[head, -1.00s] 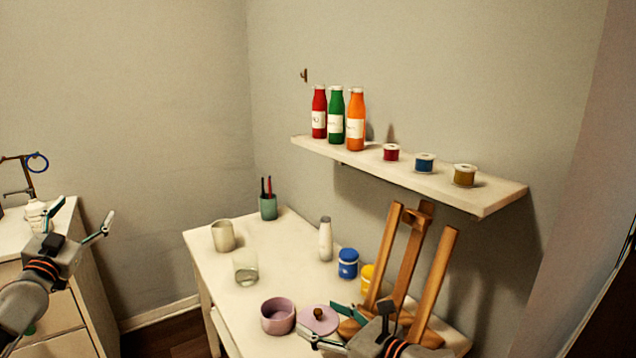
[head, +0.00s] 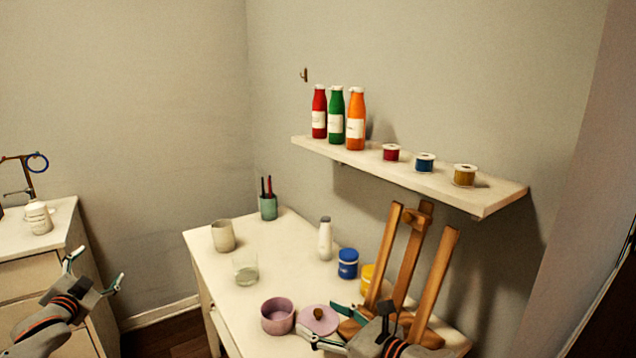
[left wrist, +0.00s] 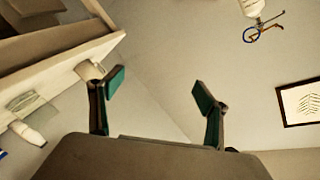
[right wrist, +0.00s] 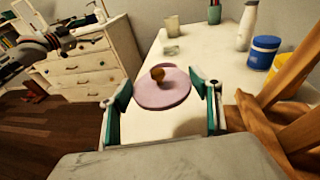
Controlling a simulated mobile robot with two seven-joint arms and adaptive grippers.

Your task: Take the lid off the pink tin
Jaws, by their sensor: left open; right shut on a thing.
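The pink tin (head: 278,317) stands upright on the white table, its open top showing. Its lid (head: 320,325), a flat pink disc with a brown knob (head: 318,312), is apart from it, just to its right. My right gripper (head: 317,319) is shut on the lid, with one finger on each side of its rim. The right wrist view shows the lid (right wrist: 165,98) level between the fingers, knob up. Whether the lid touches the table is hard to tell. My left gripper (head: 97,270) is open and empty, away to the left of the table.
A wooden easel (head: 436,280) stands close to the right gripper. Yellow (head: 367,277) and blue (head: 347,264) jars, a white bottle (head: 325,240), a glass (head: 246,268) and a beige cup (head: 223,236) stand farther back. The table's left front is clear.

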